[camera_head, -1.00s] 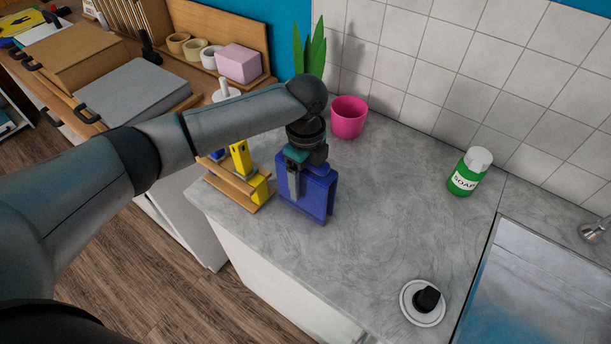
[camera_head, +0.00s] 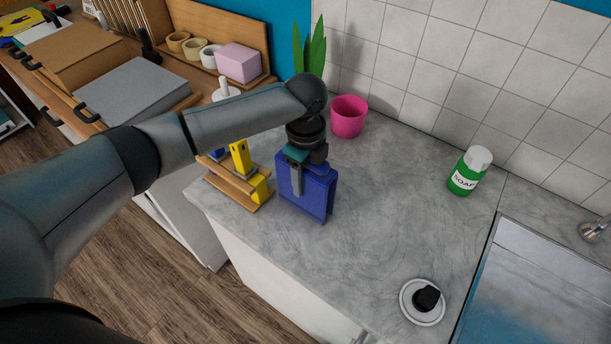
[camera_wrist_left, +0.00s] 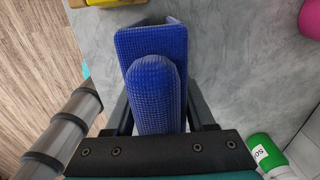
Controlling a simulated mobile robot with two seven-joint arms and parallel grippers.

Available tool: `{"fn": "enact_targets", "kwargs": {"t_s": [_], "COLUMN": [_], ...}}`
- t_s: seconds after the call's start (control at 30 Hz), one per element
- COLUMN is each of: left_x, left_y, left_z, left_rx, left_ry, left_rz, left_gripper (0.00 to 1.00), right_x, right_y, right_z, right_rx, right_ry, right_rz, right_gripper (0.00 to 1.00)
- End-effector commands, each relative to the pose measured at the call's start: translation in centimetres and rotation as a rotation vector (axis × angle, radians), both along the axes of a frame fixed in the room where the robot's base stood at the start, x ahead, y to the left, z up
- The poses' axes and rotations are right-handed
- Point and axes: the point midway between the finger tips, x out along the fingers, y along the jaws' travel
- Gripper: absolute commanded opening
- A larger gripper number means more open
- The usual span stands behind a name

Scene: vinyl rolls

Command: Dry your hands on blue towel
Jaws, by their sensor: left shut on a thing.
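The blue towel (camera_head: 318,192) is at the left part of the grey counter, draped in a folded, upright shape. My left gripper (camera_head: 298,172) points down at it from above and is shut on it. In the left wrist view the towel (camera_wrist_left: 150,45) shows its woven blue surface between the dark fingers of my left gripper (camera_wrist_left: 158,112). Whether the towel's lower edge touches the counter is hard to tell. My right gripper is not in these views.
A wooden rack (camera_head: 236,186) with yellow items stands just left of the towel. A pink pot (camera_head: 348,117) is behind it. A green soap bottle (camera_head: 468,172), a white dish with a black knob (camera_head: 424,301) and a sink (camera_head: 535,285) are to the right. The counter's middle is clear.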

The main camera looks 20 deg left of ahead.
Motion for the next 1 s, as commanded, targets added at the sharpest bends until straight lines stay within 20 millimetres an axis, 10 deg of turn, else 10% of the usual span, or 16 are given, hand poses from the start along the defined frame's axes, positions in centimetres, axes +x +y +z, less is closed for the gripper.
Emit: {"fn": "enact_targets", "kwargs": {"t_s": [0.3, 0.33, 0.6, 1.0], "left_x": [0.02, 0.03, 0.02, 0.09], "left_y": [0.0, 0.0, 0.0, -0.04], "left_z": [0.03, 0.04, 0.03, 0.93], "left_rx": [0.0, 0.0, 0.0, -0.002], "left_ry": [-0.001, -0.001, -0.001, -0.003], "left_rz": [0.0, 0.0, 0.0, 0.0], "left_gripper": [0.0, 0.57, 0.87, 0.9], "right_x": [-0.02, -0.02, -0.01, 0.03], "right_y": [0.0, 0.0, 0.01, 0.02], "right_z": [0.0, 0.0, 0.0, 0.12], "right_rx": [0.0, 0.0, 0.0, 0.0], "right_ry": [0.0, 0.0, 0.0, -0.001], "right_rz": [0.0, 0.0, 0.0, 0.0], "right_gripper": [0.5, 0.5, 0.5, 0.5]}}
